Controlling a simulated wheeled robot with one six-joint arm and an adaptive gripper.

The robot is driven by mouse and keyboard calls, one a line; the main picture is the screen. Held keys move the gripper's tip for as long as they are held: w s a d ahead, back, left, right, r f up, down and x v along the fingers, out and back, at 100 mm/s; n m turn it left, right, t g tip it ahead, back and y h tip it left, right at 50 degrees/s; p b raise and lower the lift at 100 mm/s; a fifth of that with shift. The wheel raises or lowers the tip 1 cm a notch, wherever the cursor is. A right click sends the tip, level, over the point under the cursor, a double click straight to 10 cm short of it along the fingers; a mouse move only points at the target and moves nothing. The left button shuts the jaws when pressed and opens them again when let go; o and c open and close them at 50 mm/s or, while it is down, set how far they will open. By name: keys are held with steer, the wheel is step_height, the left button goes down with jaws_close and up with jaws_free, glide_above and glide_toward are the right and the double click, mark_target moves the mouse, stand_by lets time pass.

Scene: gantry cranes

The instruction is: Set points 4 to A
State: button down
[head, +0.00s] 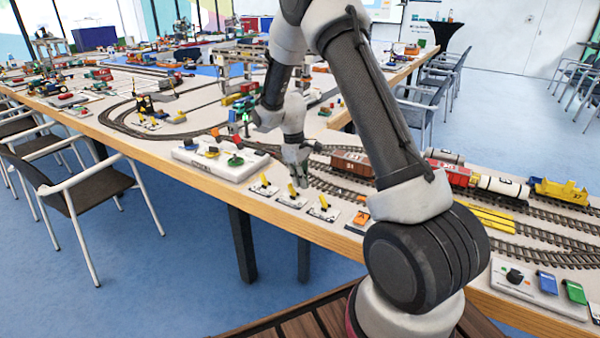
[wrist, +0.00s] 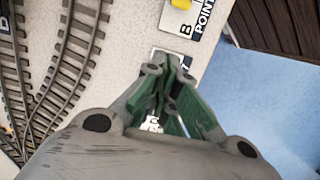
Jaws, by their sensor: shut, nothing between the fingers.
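Several small white point-lever plates with yellow levers stand in a row along the table's front edge, among them a left one (head: 263,186), a middle one (head: 291,199) and a right one (head: 324,209). Their numbers are too small to read. My gripper (head: 302,183) is shut and empty, pointing down close to the middle and right plates. In the wrist view its fingertips (wrist: 170,66) cover most of one plate, whose lever is hidden. Beyond them, another plate (wrist: 194,18) shows a "B", part of the word "POINT" and a yellow lever at the top edge.
Model tracks (wrist: 78,50) run beside the plates. A brown wagon (head: 352,163) stands on the track behind. A white control box (head: 220,160) is to the left, and another panel (head: 538,287) with a black knob is at the right. The table's front edge is close.

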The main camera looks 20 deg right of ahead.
mark_target(305, 200)
steer(key=f, duration=0.4)
steer(key=shift+s+d, duration=0.2)
steer(key=shift+s, duration=0.05)
steer(key=shift+s+d, duration=0.25)
steer(key=shift+s+d+r, duration=0.4)
steer(key=shift+s, duration=0.25)
steer(key=shift+s+d+r, duration=0.35)
steer(key=shift+s, duration=0.25)
